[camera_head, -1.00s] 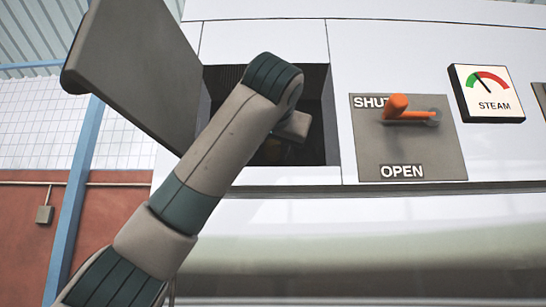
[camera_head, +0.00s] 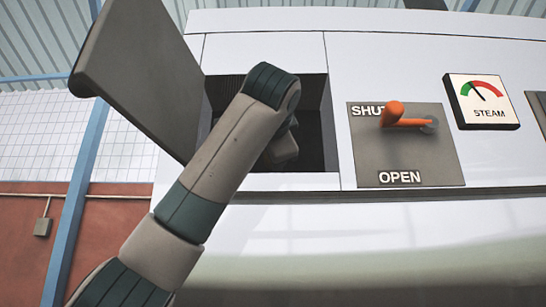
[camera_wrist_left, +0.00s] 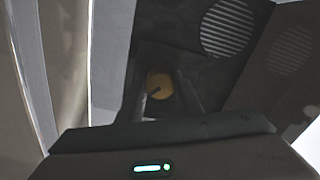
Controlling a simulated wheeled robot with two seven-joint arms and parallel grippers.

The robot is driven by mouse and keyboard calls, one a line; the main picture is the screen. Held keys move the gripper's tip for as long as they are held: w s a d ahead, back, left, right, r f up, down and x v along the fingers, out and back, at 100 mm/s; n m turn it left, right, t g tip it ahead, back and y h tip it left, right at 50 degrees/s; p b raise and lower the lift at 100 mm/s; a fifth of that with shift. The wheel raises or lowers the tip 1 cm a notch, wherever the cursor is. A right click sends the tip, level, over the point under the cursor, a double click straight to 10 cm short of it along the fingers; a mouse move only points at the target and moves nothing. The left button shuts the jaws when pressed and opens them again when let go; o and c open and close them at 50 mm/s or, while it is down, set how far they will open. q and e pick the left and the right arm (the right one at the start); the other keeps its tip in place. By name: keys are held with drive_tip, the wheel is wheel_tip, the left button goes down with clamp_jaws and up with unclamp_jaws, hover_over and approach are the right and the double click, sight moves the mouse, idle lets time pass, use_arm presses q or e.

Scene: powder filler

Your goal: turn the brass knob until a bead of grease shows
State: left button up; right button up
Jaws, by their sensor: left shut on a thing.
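The brass knob (camera_wrist_left: 159,86) shows as a small round yellow face in the left wrist view, between the fingers of my left gripper (camera_wrist_left: 158,98). The gripper is shut on it, inside a dark recess. In the head view my left arm reaches into the open recess (camera_head: 318,120) in the white machine. My left gripper's body (camera_head: 284,148) shows partly there. The knob and fingertips are hidden behind my arm in that view. I see no grease bead. My right gripper is not in view.
An open grey door (camera_head: 135,75) stands left of the recess. Right of it, an orange lever (camera_head: 405,120) sits near SHUT on a grey plate (camera_head: 405,155). A steam gauge (camera_head: 482,100) is further right. Round vents (camera_wrist_left: 228,28) show in the wrist view.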

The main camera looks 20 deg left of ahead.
use_arm(q)
drive_tip(key=shift+m, duration=0.4)
drive_tip(key=o, duration=1)
drive_tip(key=shift+o, duration=0.2)
drive_tip(key=shift+s, duration=0.1)
drive_tip(key=shift+s+d+f+b, duration=0.1)
drive_tip(key=shift+s+d+b, duration=0.05)
drive_tip(key=shift+s+b, duration=0.35)
drive_tip(key=b+v, duration=0.7)
drive_tip(key=v, duration=0.9)
drive_tip(key=shift+d, duration=0.1)
drive_tip(key=shift+f, duration=0.15)
